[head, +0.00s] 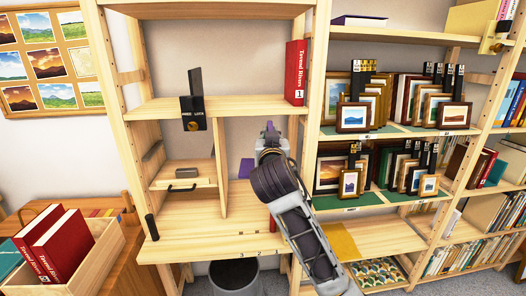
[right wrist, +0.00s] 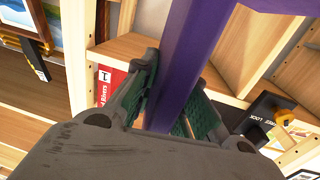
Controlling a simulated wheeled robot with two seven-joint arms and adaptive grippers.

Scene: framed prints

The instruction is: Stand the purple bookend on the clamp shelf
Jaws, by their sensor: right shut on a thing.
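My right gripper (head: 270,132) is in front of the middle shelf bay, just below the upper board. In the right wrist view it is shut on the purple bookend (right wrist: 188,55), a long purple piece between the fingers. In the head view the gripper mostly hides it; a small purple patch (head: 246,168) shows to the left of the gripper. The clamp shelf (head: 245,105) carries a black clamp (head: 194,113) with an upright black plate at left and a red book (head: 295,72) upright at right. The board between them is bare. My left gripper is not in view.
Below, a wooden divider (head: 220,165) splits the bay; a drawer-like box (head: 183,172) with a black handle sits left. A crate (head: 85,255) with red books stands at the lower left. Framed prints (head: 352,117) fill the right bay. A grey bin (head: 235,280) stands underneath.

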